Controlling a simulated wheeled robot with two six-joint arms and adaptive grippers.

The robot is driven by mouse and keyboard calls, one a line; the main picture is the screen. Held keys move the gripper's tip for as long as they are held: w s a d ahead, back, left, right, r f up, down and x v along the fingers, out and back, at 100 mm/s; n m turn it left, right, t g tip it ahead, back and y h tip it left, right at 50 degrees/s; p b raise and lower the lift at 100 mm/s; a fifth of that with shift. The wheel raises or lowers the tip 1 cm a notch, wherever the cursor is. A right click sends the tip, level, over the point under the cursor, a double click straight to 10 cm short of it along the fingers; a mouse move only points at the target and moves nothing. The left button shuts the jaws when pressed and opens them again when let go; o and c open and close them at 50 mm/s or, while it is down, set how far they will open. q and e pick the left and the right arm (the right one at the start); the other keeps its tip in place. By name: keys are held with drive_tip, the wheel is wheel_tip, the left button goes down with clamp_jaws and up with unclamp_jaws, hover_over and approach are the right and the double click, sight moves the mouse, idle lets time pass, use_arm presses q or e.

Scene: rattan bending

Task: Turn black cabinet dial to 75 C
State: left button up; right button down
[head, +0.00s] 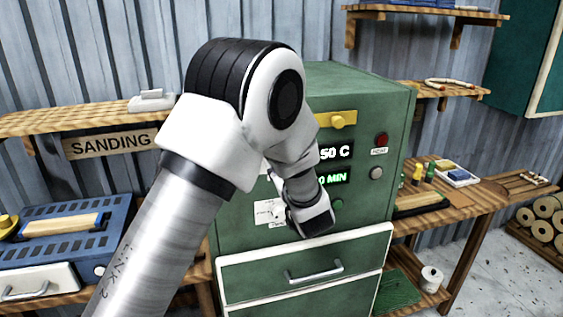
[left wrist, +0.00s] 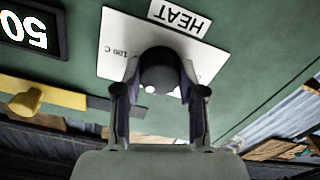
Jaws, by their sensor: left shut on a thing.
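The black dial (left wrist: 158,70) sits on a white plate (left wrist: 120,35) with a HEAT label (left wrist: 180,18) on the green cabinet (head: 350,92). In the left wrist view, which is upside down, my left gripper (left wrist: 160,88) has a finger on each side of the dial and is shut on it. A "100 C" mark shows on the plate; the dial's pointer cannot be made out. The temperature display (head: 336,152) reads 50 C and shows partly in the wrist view (left wrist: 32,32). My right gripper is not in view.
A lower display (head: 331,179) ends in "0 MIN". A yellow handle (head: 340,119), a red button (head: 381,139) and a grey button (head: 376,173) are on the cabinet front. A drawer (head: 310,262) is below. Wooden benches stand on both sides.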

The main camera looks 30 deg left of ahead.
use_arm(q)
drive_tip(key=shift+r, duration=0.2)
idle(0.4)
drive_tip(key=o, duration=1)
drive_tip(key=shift+o, duration=0.7)
drive_tip(key=shift+f, duration=0.15)
drive_tip(key=shift+m, duration=0.3)
drive_tip(key=v, duration=0.7)
drive_tip(key=shift+s+d+f, duration=0.1)
drive_tip(key=shift+s, duration=0.05)
